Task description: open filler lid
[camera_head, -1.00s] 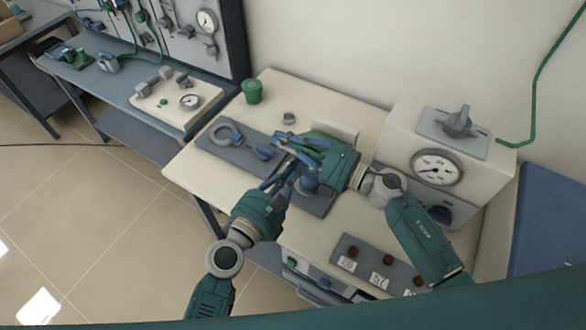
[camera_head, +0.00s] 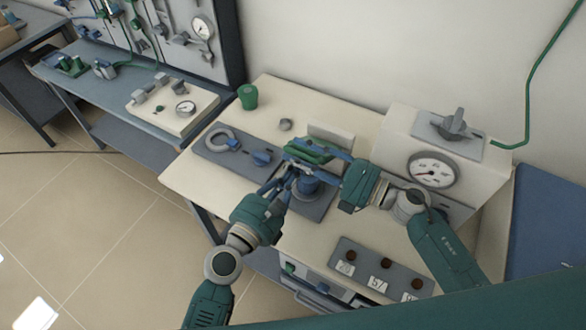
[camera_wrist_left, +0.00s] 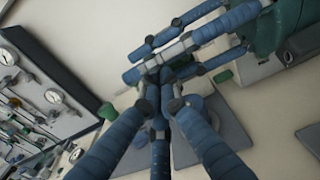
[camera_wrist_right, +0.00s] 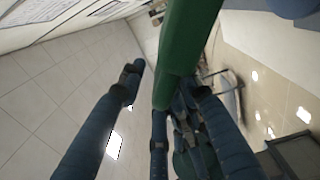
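A green lid-like piece (camera_head: 308,150) shows above a blue upright body (camera_head: 308,188) on the grey base plate (camera_head: 215,152); I cannot tell whether they touch. My right gripper (camera_head: 300,150) has its blue fingers spread on either side of the green piece. In the right wrist view the green piece (camera_wrist_right: 188,45) lies between the fingers, with a gap to the left one. My left gripper (camera_head: 287,174) is at the left side of the blue body, its fingertips close together. The fingers hide the contact there, also in the left wrist view (camera_wrist_left: 163,100).
A grey ring (camera_head: 220,139) and a blue knob (camera_head: 262,158) sit on the plate's left part. A green cup (camera_head: 248,97) and a small grey cap (camera_head: 286,125) stand behind. A cream gauge box (camera_head: 395,130) and a labelled panel (camera_head: 345,262) are at right.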

